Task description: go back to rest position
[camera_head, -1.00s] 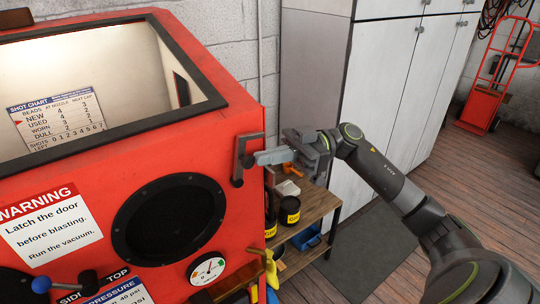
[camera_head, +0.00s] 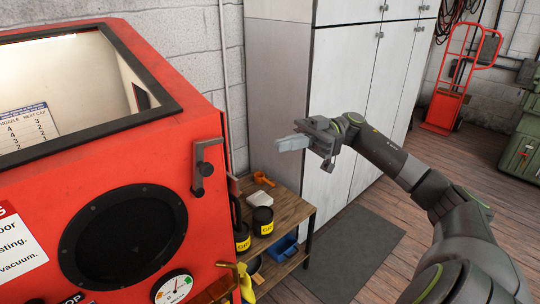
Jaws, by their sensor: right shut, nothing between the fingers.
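My right gripper (camera_head: 292,143) is shut and empty. It hangs in the air at the middle of the head view, in front of the grey cabinet and above the wooden shelf. It is apart from the red blasting cabinet (camera_head: 185,130) and its dark door latch (camera_head: 203,166), which stand to its left. My right arm reaches in from the lower right. My left gripper is not in view.
A wooden shelf (camera_head: 292,211) with black tins (camera_head: 262,221), an orange item (camera_head: 259,181) and a blue bin (camera_head: 283,248) stands below the gripper. A tall grey cabinet (camera_head: 345,85) is behind. A red hand truck (camera_head: 446,105) stands at the back right. The floor mat (camera_head: 360,245) is bare.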

